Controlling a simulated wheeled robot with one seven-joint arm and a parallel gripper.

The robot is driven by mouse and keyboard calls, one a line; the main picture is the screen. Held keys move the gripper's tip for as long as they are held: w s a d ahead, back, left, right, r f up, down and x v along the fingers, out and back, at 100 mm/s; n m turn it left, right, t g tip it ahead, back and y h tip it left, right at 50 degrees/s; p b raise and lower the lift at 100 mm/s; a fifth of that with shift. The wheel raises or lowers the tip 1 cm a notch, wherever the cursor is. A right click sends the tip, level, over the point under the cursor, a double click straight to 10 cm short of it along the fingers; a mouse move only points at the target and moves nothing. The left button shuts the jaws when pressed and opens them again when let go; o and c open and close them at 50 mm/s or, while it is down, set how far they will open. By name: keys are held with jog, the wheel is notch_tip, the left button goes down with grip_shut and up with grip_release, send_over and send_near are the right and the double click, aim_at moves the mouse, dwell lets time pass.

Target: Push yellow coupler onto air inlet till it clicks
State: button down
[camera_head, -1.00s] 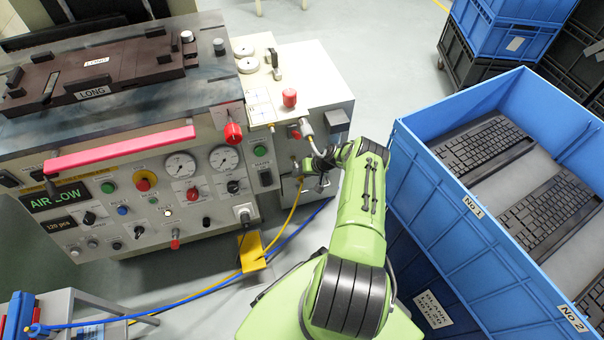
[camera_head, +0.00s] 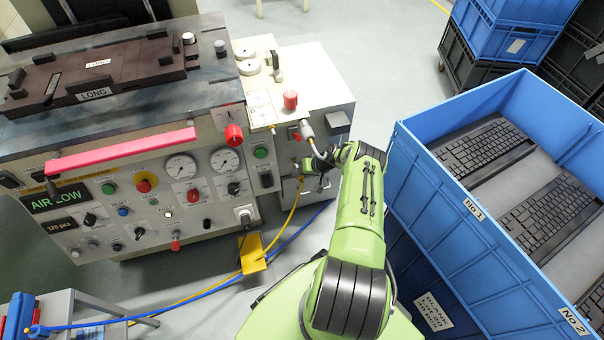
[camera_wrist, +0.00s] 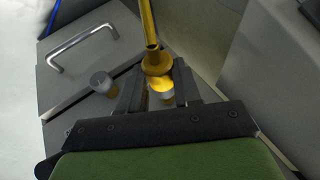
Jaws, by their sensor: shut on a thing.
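The yellow coupler (camera_wrist: 157,62) sits between the fingertips of my gripper (camera_wrist: 158,90) in the wrist view, with the yellow hose (camera_wrist: 148,22) running up from it. My gripper is shut on the coupler. A yellow-lit round part with a pale end shows just below the coupler between the fingers; I cannot tell whether it is the air inlet or part of the coupler. In the head view my gripper (camera_head: 308,180) is at the lower right side of the machine, largely hidden by my wrist. The yellow hose (camera_head: 293,215) hangs down from there. Whether the coupler is seated cannot be seen.
The control panel (camera_head: 150,190) shows "AIR LOW" on its display (camera_head: 55,197). A grey round knob (camera_wrist: 101,82) and a metal handle (camera_wrist: 82,48) are left of the fingers. A blue crate (camera_head: 480,225) with keyboards stands close right of my arm. A blue hose (camera_head: 300,229) crosses below.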

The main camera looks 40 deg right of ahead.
jog(key=shift+w, duration=0.1)
jog(key=shift+w+d, duration=0.2)
jog(key=shift+w, duration=0.3)
jog(key=shift+w+d, duration=0.2)
jog(key=shift+w, duration=0.3)
jog(key=c, duration=0.7)
grip_release()
jog(key=shift+s, duration=0.1)
jog(key=s+p, duration=0.1)
jog(key=p, duration=0.1)
jog(key=s+a+p, duration=0.1)
jog(key=s+p, duration=0.1)
jog(key=s+a+p, duration=0.1)
jog(key=s+p, duration=0.1)
jog(key=p, duration=0.1)
jog(key=shift+s+a, duration=0.15)
jog(key=shift+s, duration=0.05)
